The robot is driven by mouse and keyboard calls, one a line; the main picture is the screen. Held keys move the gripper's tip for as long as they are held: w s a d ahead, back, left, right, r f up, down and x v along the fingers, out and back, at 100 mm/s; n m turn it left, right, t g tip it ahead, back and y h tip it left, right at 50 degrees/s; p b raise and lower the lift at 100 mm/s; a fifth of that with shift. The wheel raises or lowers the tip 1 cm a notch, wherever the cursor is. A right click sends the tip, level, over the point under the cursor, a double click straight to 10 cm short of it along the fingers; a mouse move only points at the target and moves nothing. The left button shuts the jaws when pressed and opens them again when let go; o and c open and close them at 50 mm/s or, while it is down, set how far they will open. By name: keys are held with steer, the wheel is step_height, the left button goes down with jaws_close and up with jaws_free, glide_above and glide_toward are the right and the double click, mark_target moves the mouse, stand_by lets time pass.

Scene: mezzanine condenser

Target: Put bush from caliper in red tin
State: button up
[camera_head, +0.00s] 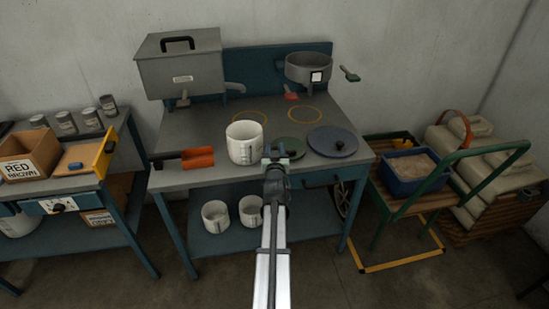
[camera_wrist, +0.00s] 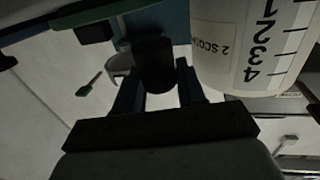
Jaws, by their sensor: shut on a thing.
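The head view shows the cylinder too small to make out. The white jug (camera_head: 245,142) with black scale numbers is close beside the gripper; it also shows in the wrist view (camera_wrist: 250,45). I cannot pick out a caliper or a red tin. Several small grey tins (camera_head: 66,122) stand on the left table.
On the bench (camera_head: 225,183) are an orange scoop (camera_head: 198,157), a blue round lid (camera_head: 332,142), a green disc (camera_head: 291,147), a grey lidded tank (camera_head: 180,65) and a grey pan (camera_head: 308,67). A cardboard box (camera_head: 28,155) sits at left; a green trolley (camera_head: 440,163) stands at right.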

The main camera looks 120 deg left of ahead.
steer(key=shift+f, duration=1.9)
steer(key=shift+f, duration=0.1)
steer(key=o, duration=1.2)
steer(key=v, duration=1.2)
steer(key=shift+w, duration=0.15)
